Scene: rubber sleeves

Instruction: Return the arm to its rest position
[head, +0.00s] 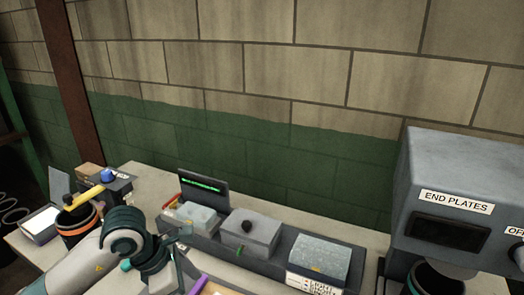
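My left arm comes in from the lower left over the bench. Its gripper (182,248) is in front of the dark tray, close to the left grey block. The fingers are small and partly merged with the wrist, so I cannot tell whether they are open or shut, or whether they hold anything. My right gripper is not in view.
A long dark tray (275,258) on the bench (150,180) holds several grey blocks, including a knobbed one (250,232). A small dark screen (204,188) stands behind it. A grey machine labelled END PLATES (455,165) stands at right. A yellow-handled item (84,198) is at left.

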